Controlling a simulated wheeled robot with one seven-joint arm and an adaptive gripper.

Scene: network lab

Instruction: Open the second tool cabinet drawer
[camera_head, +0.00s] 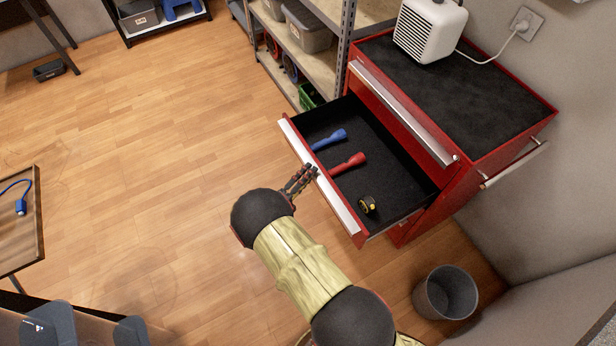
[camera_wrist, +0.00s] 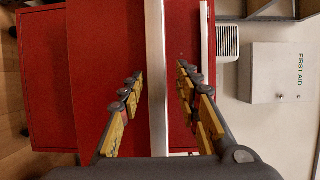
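The red tool cabinet (camera_head: 449,202) stands against the wall at the right. Its second drawer (camera_head: 382,157), below the shut top drawer (camera_head: 405,113), is pulled far out. A blue flashlight (camera_head: 329,139), a red flashlight (camera_head: 347,164) and a yellow-black tape measure (camera_head: 368,204) lie inside on the black lining. My gripper (camera_head: 300,179) is at the middle of the open drawer's silver handle (camera_head: 343,208). In the wrist view my gripper (camera_wrist: 160,75) is open, its fingers apart on either side of the silver handle strip (camera_wrist: 156,40). Contact with the handle cannot be told.
A white heater (camera_head: 429,30) sits on the cabinet. A metal shelf (camera_head: 318,70) with bins stands beyond the drawer. A grey bin (camera_head: 446,293) stands on the floor nearby. A table (camera_head: 22,235) is at the left. The wooden floor (camera_head: 170,130) between is clear.

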